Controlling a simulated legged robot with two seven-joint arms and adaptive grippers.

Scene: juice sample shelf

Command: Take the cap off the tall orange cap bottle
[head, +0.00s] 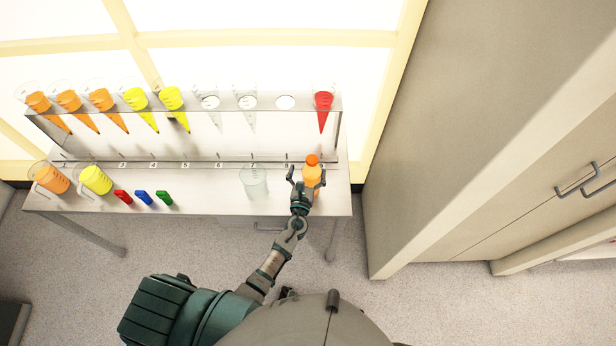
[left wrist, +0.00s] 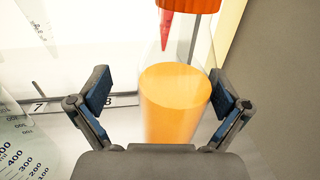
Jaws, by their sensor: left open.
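The tall bottle (head: 312,174) with the orange cap (head: 312,159) stands upright near the right end of the white table. In the left wrist view the bottle (left wrist: 174,102) is clear, partly filled with orange liquid, and its orange cap (left wrist: 190,4) is cut off by the top edge. My left gripper (head: 305,177) is open in front of the bottle. In the left wrist view its fingers (left wrist: 160,92) stand on either side of the bottle's body, below the cap, with a gap visible at the left. My right gripper is not in view.
A clear empty beaker (head: 254,183) stands left of the bottle. A rack (head: 200,102) behind holds several conical tubes, the red one (head: 323,110) nearest the bottle. Orange (head: 52,180) and yellow (head: 96,180) beakers and three small coloured items (head: 144,198) stand at left. A cabinet (head: 450,130) is at right.

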